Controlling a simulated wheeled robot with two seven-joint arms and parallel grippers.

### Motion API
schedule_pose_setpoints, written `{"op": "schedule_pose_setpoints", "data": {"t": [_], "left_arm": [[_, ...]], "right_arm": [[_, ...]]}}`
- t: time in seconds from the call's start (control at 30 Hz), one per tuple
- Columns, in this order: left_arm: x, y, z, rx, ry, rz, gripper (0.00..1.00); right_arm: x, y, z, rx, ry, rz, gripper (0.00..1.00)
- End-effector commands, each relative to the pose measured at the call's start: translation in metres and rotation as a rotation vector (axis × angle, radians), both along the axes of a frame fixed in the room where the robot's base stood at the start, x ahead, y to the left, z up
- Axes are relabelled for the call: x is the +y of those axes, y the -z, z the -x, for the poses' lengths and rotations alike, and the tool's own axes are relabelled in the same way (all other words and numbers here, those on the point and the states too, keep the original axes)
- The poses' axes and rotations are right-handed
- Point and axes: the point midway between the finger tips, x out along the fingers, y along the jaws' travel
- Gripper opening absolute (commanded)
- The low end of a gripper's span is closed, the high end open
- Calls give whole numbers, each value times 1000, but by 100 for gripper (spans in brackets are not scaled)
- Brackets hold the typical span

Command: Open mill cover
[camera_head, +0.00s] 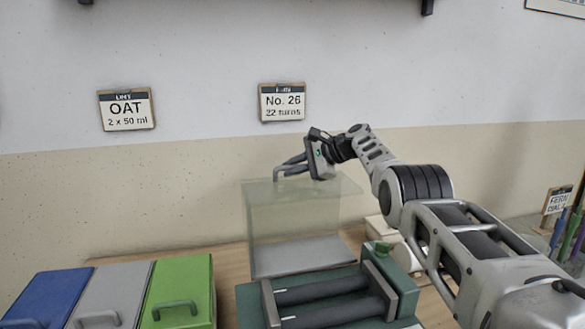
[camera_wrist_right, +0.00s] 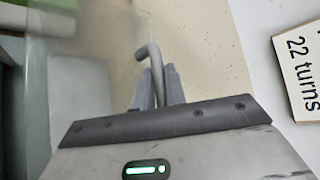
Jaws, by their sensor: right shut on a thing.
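The mill (camera_head: 335,300) has a green body with two dark rollers between grey end plates, at the lower middle of the head view. The clear, pale mill cover (camera_head: 290,222) stands above and behind the rollers, which lie uncovered in front of it. The cover has a grey bent handle (camera_head: 279,174) at its top; in the right wrist view the handle (camera_wrist_right: 151,58) rises between the fingers. My right gripper (camera_head: 293,165) is shut on this handle; its fingers show in the wrist view too (camera_wrist_right: 156,88). My left gripper is in neither view.
Blue (camera_head: 48,298), grey (camera_head: 112,290) and green (camera_head: 180,285) lidded bins with handles stand at the lower left. Cards reading OAT (camera_head: 126,109) and No. 26 (camera_head: 282,102) hang on the wall behind. Coloured sticks (camera_head: 570,225) stand at the far right.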

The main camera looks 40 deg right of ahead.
Motion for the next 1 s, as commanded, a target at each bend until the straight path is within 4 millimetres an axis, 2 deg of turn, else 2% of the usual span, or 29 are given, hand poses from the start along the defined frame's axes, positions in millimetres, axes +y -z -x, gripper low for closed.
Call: {"op": "schedule_pose_setpoints", "data": {"t": [0.07,0.1,0.13,0.17,0.47,0.67,0.9,1.0], "left_arm": [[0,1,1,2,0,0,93],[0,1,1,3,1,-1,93],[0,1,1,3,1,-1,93],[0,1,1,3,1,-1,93],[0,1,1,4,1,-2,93],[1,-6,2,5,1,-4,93],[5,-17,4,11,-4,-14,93],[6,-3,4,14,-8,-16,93]], "right_arm": [[-2,-1,0,-2,3,2,0],[-2,-1,0,-2,3,2,24],[-2,-1,0,-2,3,2,32],[-2,-1,0,-2,3,2,34],[-1,1,1,3,1,1,34],[-5,-3,5,4,1,0,34],[-14,-15,23,3,1,5,34],[-25,-21,39,-3,4,6,34]]}}
